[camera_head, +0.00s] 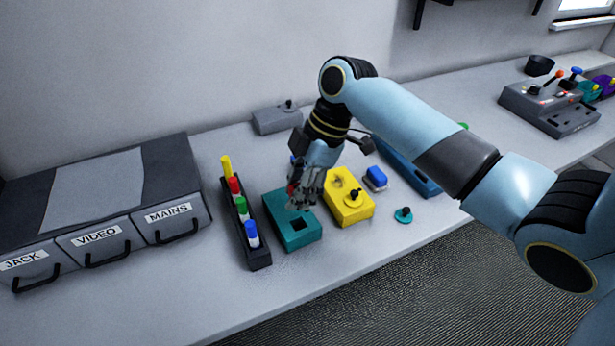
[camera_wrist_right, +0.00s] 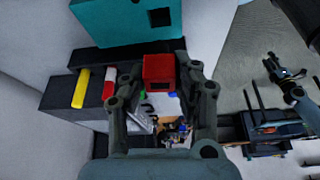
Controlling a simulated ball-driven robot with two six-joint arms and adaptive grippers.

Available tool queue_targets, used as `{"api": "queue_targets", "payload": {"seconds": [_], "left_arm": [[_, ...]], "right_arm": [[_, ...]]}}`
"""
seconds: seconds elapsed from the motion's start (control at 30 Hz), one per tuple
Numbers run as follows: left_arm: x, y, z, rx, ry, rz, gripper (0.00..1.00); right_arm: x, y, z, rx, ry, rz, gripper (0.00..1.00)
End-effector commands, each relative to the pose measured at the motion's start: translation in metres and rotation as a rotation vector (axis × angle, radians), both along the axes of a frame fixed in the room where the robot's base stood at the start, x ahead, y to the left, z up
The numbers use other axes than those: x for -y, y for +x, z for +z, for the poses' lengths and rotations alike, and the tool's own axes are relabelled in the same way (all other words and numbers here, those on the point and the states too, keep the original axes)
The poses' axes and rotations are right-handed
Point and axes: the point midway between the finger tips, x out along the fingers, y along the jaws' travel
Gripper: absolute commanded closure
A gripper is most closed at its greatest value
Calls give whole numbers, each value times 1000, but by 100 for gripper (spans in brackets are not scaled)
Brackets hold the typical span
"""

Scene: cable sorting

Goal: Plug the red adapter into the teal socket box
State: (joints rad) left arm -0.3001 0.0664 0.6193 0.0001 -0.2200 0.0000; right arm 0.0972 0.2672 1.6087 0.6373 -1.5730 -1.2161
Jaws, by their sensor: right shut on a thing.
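The teal socket box (camera_head: 281,209) stands on the bench, with a dark square opening in its top. In the right wrist view the box (camera_wrist_right: 108,22) is at the top, with its opening to the right on it. My right gripper (camera_head: 303,197) is over the back of the box, pointing down. It is shut on the red adapter (camera_wrist_right: 159,70), a red block held between the fingertips. In the head view only a little red (camera_head: 291,187) shows beside the fingers. The adapter looks apart from the opening. A dark claw-like shape (camera_wrist_right: 285,72) at the right of the wrist view looks like my left gripper.
A dark rack (camera_head: 259,256) of coloured pegs stands left of the box. The yellow box (camera_head: 361,212) stands close on its right, then a blue block (camera_head: 376,178) and a teal disc (camera_head: 403,215). Labelled drawers (camera_head: 112,246) fill the left. The bench front is clear.

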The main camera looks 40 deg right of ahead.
Motion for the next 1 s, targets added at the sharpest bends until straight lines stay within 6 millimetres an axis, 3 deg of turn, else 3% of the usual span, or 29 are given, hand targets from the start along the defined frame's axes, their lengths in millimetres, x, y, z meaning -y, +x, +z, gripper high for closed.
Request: {"api": "queue_targets", "payload": {"seconds": [0.47,1.0], "left_arm": [[-14,-1,-45,-3,17,-5,60],[-10,0,-45,-1,11,-4,60]], "right_arm": [[0,-1,-42,0,0,1,100],[0,0,-50,1,1,0,100]]}}
